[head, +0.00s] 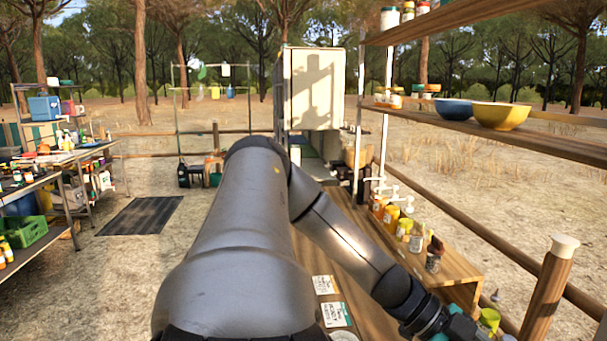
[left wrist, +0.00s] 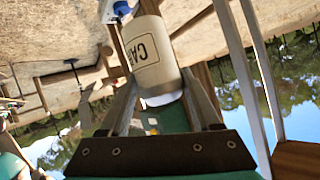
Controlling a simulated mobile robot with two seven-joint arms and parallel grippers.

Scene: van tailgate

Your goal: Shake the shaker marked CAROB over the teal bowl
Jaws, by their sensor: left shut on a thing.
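My left gripper (left wrist: 158,88) is shut on a cream shaker (left wrist: 170,67) in the left wrist view. Its label shows the letters "CA"; the rest is cut from sight. I see no bowl that is clearly teal. My right gripper is not in view.
A blue bowl (head: 455,109) and a yellow bowl (head: 500,116) stand on the upper right shelf (head: 540,140). Several jars line the low wooden riser (head: 455,272) near my gripper. Two cards (head: 337,314) lie on the worktop. A post (head: 548,290) stands at right.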

